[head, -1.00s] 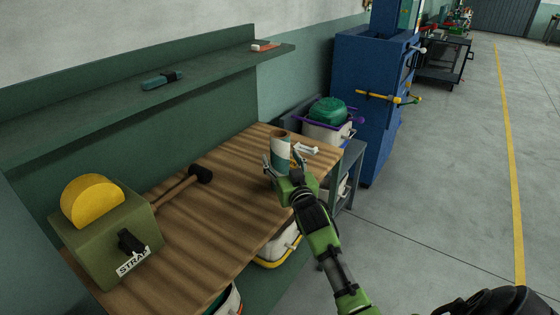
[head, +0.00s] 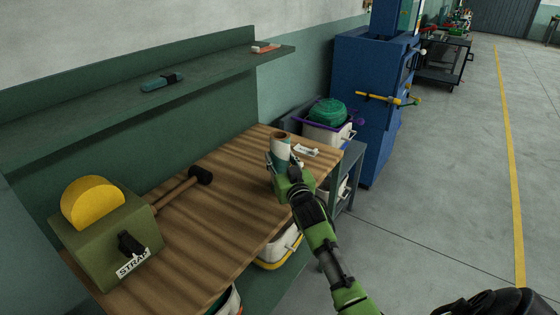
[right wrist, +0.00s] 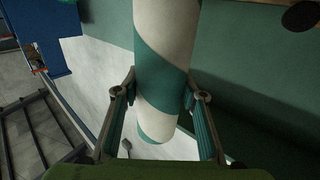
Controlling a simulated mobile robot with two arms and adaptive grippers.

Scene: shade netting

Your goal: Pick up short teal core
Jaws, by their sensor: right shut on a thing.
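The short teal core (head: 280,152) is a tube with a teal and white spiral, near the far right end of the wooden bench top (head: 225,215). My right gripper (head: 284,170) is shut around its sides, and the core stands roughly upright. In the right wrist view, the core (right wrist: 165,55) sits between the two fingers of my right gripper (right wrist: 160,98), one on each side. I cannot tell whether its lower end touches the bench. My left gripper is not in view.
A mallet (head: 180,190) and a green strap box (head: 110,235) with a yellow disc lie to the left. A small white item (head: 305,150) lies just right of the core. A bin with green netting (head: 328,112) and a blue machine (head: 365,110) stand beyond.

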